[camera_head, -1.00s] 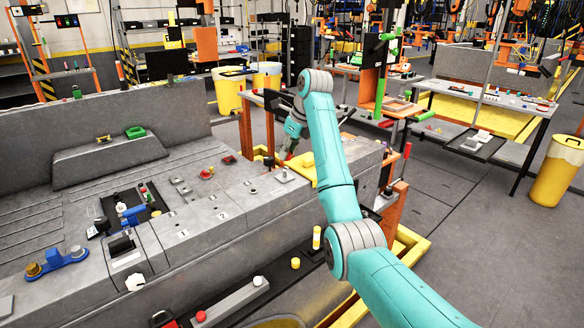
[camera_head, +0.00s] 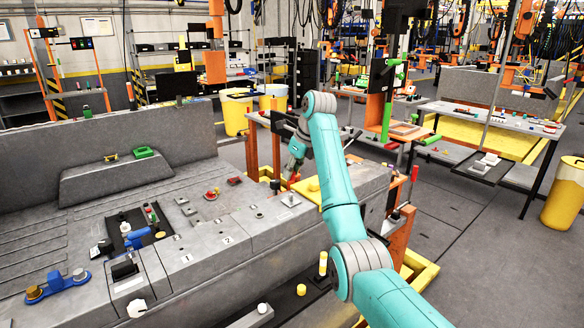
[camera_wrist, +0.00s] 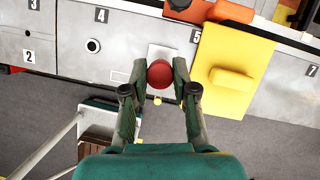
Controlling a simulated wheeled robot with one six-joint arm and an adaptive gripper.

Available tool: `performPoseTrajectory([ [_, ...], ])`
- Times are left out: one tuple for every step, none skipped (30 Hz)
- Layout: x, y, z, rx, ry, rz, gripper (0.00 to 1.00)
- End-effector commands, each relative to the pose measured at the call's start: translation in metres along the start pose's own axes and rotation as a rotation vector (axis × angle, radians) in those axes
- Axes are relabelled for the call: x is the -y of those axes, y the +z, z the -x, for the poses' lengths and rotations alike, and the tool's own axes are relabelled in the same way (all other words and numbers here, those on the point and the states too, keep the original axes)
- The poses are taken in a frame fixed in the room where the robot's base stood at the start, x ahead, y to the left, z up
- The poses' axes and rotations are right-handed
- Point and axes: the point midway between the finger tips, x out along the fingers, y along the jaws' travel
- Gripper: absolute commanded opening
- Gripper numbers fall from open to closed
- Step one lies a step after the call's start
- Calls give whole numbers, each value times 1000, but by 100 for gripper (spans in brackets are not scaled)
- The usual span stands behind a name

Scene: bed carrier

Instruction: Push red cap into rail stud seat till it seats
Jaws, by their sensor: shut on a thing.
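In the wrist view a red cap (camera_wrist: 160,75) sits between the two fingertips of my gripper (camera_wrist: 161,84), and the fingers are closed on its sides. A pale square plate (camera_wrist: 158,52) lies behind the cap on the grey rail, left of number 5. The cap covers the plate's middle, so I cannot tell whether they touch. In the head view my gripper (camera_head: 291,178) is small and points down over the rail's far end, with a bit of red at its tip. The pale plate (camera_head: 291,200) shows there too.
A yellow block on a yellow plate (camera_wrist: 235,60) stands close right of the gripper. A round socket (camera_wrist: 93,45) is in the rail to the left. In the head view, a blue part (camera_head: 57,286) and small knobs lie on the grey bed at left.

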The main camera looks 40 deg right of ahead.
Motion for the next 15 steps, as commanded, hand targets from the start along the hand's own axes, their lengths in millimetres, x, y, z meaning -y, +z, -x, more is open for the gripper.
performPoseTrajectory([
  [0,-2,-4,-1,0,0,16],
  [0,-3,-6,-1,0,0,16],
  [0,-4,-10,-1,1,0,16],
  [0,-5,-12,-1,1,0,16],
  [0,-6,-14,-1,1,0,16],
  [0,-7,-18,0,0,0,16],
  [0,-8,-20,0,0,0,16],
  [0,-9,-22,0,0,0,16],
  [0,-10,-25,0,0,0,16],
  [0,-11,-27,0,0,0,16],
  [0,-12,-29,0,0,0,16],
  [0,-13,-32,0,0,0,16],
  [0,-14,-33,0,0,0,16],
  [0,-14,-35,0,0,1,16],
  [0,-15,-36,0,0,1,16],
])
